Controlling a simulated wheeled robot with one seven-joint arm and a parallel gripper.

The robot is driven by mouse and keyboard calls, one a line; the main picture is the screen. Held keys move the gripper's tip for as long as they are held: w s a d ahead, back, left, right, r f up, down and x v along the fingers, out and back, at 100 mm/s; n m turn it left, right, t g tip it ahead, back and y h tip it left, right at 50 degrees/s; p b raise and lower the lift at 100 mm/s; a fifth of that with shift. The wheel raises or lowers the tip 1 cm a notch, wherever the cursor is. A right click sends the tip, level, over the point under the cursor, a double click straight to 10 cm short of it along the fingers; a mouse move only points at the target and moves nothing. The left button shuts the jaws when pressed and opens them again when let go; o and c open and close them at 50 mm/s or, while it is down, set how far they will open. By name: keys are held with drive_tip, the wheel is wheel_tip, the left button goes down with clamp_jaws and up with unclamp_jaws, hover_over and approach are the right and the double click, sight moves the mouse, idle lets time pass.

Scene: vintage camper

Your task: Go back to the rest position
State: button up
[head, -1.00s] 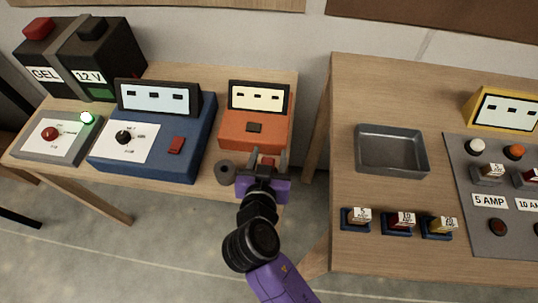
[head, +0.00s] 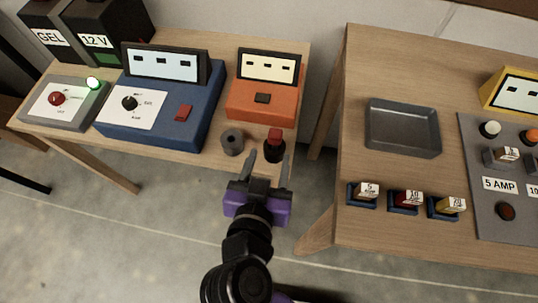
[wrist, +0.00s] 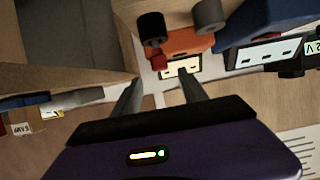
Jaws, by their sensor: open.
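My gripper (head: 263,172) is open and empty, just off the front edge of the left table, near a small black post with a red top (head: 275,145). Its two fingers are apart, and none of the things on the table is between them. In the wrist view my gripper (wrist: 158,92) also shows spread fingers, with the red-topped post (wrist: 153,35) beyond them.
A grey ring (head: 232,142), an orange device (head: 265,92) and a blue device (head: 160,112) stand on the left table. The right table holds a metal tray (head: 402,128) and several labelled fuses (head: 407,199). Open floor lies in front.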

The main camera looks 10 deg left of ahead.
idle(0.4)
drive_tip(key=s+a+r+n+y, duration=0.1)
drive_tip(key=a+r+n+y, duration=0.1)
drive_tip(key=a+n+y, duration=0.4)
drive_tip(key=s+d+m+h, duration=0.2)
drive_tip(key=s+d, duration=0.4)
drive_tip(key=d, duration=0.4)
drive_tip(key=s+d+m+t+h, duration=0.1)
drive_tip(key=s+d, duration=0.6)
drive_tip(key=d, duration=0.3)
drive_tip(key=s+d+m+h, duration=0.2)
drive_tip(key=s+d, duration=0.5)
drive_tip(key=d, duration=0.3)
drive_tip(key=shift+s+f+m+h, duration=0.2)
drive_tip(key=shift+f+m+h, duration=0.1)
